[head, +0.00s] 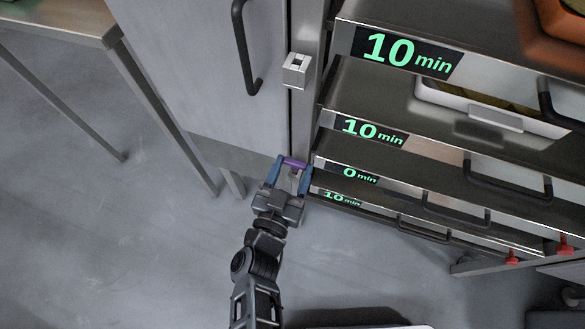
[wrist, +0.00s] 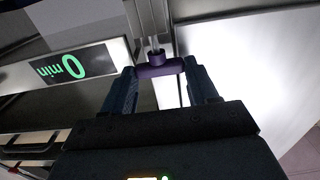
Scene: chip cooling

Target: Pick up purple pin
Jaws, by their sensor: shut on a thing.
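The purple pin (head: 294,163) is at the left edge of the shelf rack, beside the lower "0 min" shelf. In the wrist view the purple pin (wrist: 160,69) has a crosswise purple handle, with a paler metal shaft running away from it. My gripper (head: 288,170) is shut on the handle, with one blue finger at each end. In the wrist view my gripper's fingers (wrist: 161,78) also sit at both ends of the handle. Whether the shaft's far end is still in the rack is hard to tell.
The rack has several shelves with green time labels. The "0 min" label (head: 359,174) is just right of my gripper. A grey cabinet door (head: 215,75) with a dark handle stands to the left. A table (head: 75,22) is at the upper left. The floor (head: 110,240) at left is clear.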

